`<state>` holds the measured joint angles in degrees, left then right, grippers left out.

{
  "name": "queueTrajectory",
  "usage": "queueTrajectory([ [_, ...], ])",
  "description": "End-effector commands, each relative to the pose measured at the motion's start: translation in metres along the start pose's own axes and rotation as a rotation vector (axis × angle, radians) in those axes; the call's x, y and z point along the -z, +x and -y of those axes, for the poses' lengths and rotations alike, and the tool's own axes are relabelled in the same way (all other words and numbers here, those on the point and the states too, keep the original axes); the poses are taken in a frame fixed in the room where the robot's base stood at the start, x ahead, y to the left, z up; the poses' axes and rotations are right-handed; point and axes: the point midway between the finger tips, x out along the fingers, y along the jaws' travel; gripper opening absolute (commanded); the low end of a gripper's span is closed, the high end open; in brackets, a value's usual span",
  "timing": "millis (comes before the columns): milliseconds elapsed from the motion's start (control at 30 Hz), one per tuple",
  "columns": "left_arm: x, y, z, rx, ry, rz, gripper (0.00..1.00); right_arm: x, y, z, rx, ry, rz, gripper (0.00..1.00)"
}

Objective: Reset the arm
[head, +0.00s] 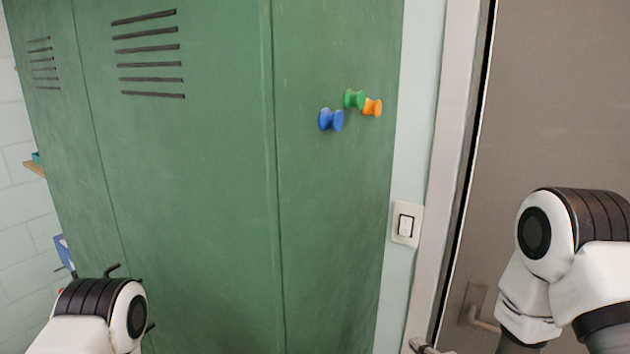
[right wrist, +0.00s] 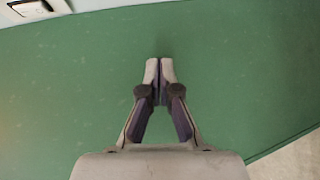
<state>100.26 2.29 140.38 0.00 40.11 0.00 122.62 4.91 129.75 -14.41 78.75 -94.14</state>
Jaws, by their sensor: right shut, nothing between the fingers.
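My right gripper shows in the right wrist view (right wrist: 159,68) with its two fingertips together and nothing between them. It is in front of a green metal surface, and I cannot tell the exact gap to it. In the head view only a small part of what looks like the right gripper (head: 424,347) shows at the bottom edge, below the light switch. My right arm stands at the right, in front of the grey-brown door. My left arm shows at the bottom left, and its gripper is out of view.
A green locker (head: 200,200) fills the left and middle. Blue (head: 331,120), green (head: 354,99) and orange (head: 373,107) push-pin-shaped pieces are on its right part. A white light switch (head: 405,225) is on the wall beside it. A door (head: 550,100) with a handle (head: 482,318) is at the right.

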Motion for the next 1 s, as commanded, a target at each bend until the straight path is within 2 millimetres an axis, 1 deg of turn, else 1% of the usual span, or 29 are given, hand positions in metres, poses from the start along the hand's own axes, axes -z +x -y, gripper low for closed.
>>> queueTrajectory([
  [33,0.0,0.002,0.0,0.0,0.0,0.0,0.4,0.004,-0.008,0.048,0.108,0.05,0.005,0.0],
  [67,0.0,0.003,0.0,0.0,0.0,0.0,0.4,0.006,-0.015,0.074,0.176,0.096,0.013,0.0],
  [100,0.0,0.003,0.0,0.0,0.0,0.0,0.4,0.009,-0.025,0.109,0.267,0.167,0.029,0.0],
  [133,0.0,0.004,0.0,0.0,0.0,0.0,0.4,0.011,-0.036,0.135,0.339,0.226,0.048,0.0],
  [167,0.0,0.004,0.0,0.0,0.0,0.0,0.4,0.013,-0.048,0.16,0.41,0.291,0.071,0.0],
  [200,0.0,0.005,0.0,0.0,0.0,0.0,0.4,0.017,-0.066,0.191,0.505,0.388,0.114,0.0],
  [267,0.0,0.006,0.0,0.0,0.0,0.0,0.4,0.022,-0.098,0.236,0.65,0.549,0.204,0.0],
  [300,0.0,0.006,0.0,0.0,0.0,0.0,0.4,0.025,-0.123,0.263,0.745,0.668,0.287,0.0],
  [367,0.0,0.007,0.0,0.0,0.0,0.0,0.4,0.03,-0.164,0.296,0.875,0.879,0.466,0.0],
  [400,0.0,0.006,0.0,0.0,0.0,0.0,0.4,0.032,-0.186,0.307,0.924,1.02,0.6,0.0],
  [500,0.0,0.006,0.0,0.0,0.0,0.0,0.4,0.034,-0.22,0.317,0.946,1.3,0.895,0.0],
  [600,0.0,0.006,0.0,0.0,0.0,0.0,0.4,0.035,-0.233,0.321,0.917,1.464,1.07,0.0],
  [733,0.0,0.006,0.0,0.0,0.0,0.0,0.4,0.035,-0.234,0.322,0.885,1.537,1.13,0.0],
  [1000,0.0,0.007,0.0,0.0,0.0,0.0,0.4,0.035,-0.233,0.322,0.883,1.537,1.127,0.0],
])
